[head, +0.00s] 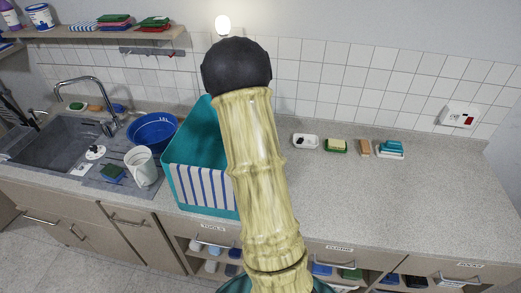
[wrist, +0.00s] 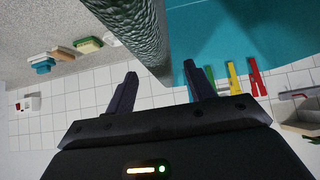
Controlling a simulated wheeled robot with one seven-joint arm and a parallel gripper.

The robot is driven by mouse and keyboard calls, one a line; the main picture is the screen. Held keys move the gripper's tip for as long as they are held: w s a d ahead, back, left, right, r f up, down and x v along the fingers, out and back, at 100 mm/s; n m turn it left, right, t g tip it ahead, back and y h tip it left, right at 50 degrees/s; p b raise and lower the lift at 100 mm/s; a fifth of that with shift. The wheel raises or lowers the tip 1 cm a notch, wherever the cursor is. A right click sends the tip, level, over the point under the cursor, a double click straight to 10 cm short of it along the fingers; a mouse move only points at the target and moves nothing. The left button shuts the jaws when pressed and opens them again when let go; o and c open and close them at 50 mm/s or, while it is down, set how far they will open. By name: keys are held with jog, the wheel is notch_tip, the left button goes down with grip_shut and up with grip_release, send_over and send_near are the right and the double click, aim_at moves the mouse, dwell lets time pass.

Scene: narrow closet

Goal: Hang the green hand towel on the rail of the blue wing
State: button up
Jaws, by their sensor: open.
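My gripper (wrist: 160,70) is open in the wrist view, with its two dark fingers apart. A green, rough-textured thing (wrist: 145,35), likely the green hand towel, reaches down from the top with its end between the fingertips. I cannot tell whether it touches them. A teal-blue panel (wrist: 225,30), likely the blue wing, fills the upper right behind it. In the head view a teal structure (head: 192,135) stands on the counter, a blue-and-white striped cloth (head: 200,188) over its front. My arm hides the gripper and part of the structure there. I cannot make out a rail.
Left of the structure are a blue bowl (head: 152,130), a white jug (head: 142,165) and a sink (head: 60,140). Soap dishes and sponges (head: 336,146) line the right back. A shelf (head: 100,33) holds folded cloths. The right front counter is clear. Red and yellow strips (wrist: 256,78) show in the wrist view.

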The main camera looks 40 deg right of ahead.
jog(key=shift+x, duration=1.25)
jog(key=shift+r, duration=0.1)
grip_shut()
